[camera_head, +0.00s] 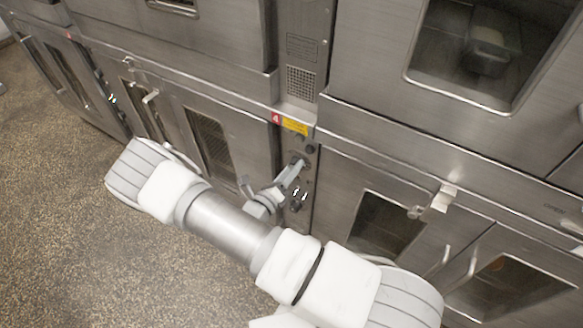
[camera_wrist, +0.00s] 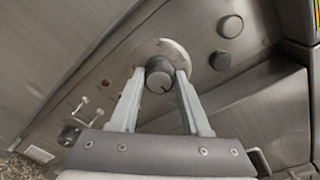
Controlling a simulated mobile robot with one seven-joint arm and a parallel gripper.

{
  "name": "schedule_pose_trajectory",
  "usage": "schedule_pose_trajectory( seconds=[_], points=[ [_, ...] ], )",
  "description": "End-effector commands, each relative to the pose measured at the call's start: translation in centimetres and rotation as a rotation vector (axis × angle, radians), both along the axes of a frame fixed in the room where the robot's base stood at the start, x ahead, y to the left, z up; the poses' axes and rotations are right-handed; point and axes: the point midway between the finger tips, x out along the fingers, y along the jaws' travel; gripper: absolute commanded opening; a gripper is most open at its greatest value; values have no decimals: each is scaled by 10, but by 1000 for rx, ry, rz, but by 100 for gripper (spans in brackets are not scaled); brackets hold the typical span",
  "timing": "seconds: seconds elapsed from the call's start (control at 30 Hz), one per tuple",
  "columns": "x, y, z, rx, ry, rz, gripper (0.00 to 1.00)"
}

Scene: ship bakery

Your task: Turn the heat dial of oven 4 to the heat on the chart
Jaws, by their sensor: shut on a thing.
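The heat dial (camera_wrist: 159,76) is a dark round knob on a round plate with markings, on a steel control panel. In the wrist view my gripper (camera_wrist: 157,84) has one finger on each side of the dial, shut on it. A pointer mark shows on the dial's face, but the plate's markings are too small to read. In the head view my gripper (camera_head: 297,168) is at the narrow panel below a red label with a 4 (camera_head: 277,118), which marks oven 4. The dial is mostly hidden there by my gripper. No heat chart can be made out.
Two round buttons (camera_wrist: 230,26) sit beside the dial, and toggle switches and another dark knob (camera_wrist: 69,135) lie on its other side. A yellow label (camera_head: 295,126) adjoins the red one. Oven doors with handles (camera_head: 444,198) flank the panel. Speckled floor (camera_head: 60,200) is open at left.

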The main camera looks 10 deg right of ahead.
Motion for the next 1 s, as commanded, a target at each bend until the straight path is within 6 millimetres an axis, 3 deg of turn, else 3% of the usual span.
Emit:
schedule_pose_trajectory(
  seconds=[1.0],
  points=[
    [-2, -1, -1, 680, -680, 1, 0]
  ],
)
